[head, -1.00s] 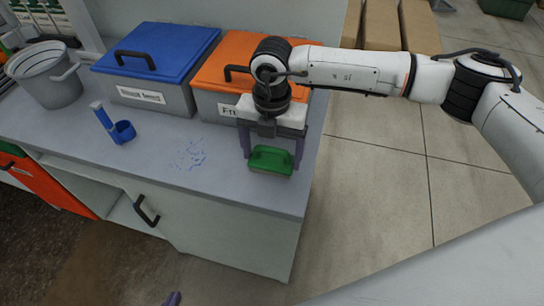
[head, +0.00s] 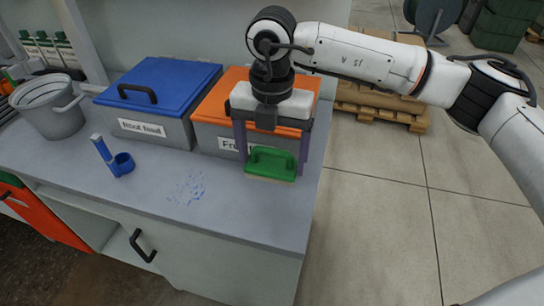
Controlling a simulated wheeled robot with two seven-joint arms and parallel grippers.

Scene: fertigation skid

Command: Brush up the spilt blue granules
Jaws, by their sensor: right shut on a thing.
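The spilt blue granules (head: 188,188) lie in a loose patch on the grey worktop (head: 225,222). My right gripper (head: 270,160) points down to the right of the patch. It is shut on a green brush (head: 271,165), with one finger on each side of its handle. The brush is level and apart from the granules; I cannot tell whether its underside touches the worktop. A blue scoop (head: 122,163) with an upright handle stands left of the granules. My left gripper is not in the head view.
A grey bin with a blue lid (head: 160,82) and one with an orange lid (head: 212,100) stand behind the granules. A grey bucket (head: 52,108) stands at the left. The worktop's front and right edges are close to the brush. Pallets (head: 385,112) are on the floor beyond.

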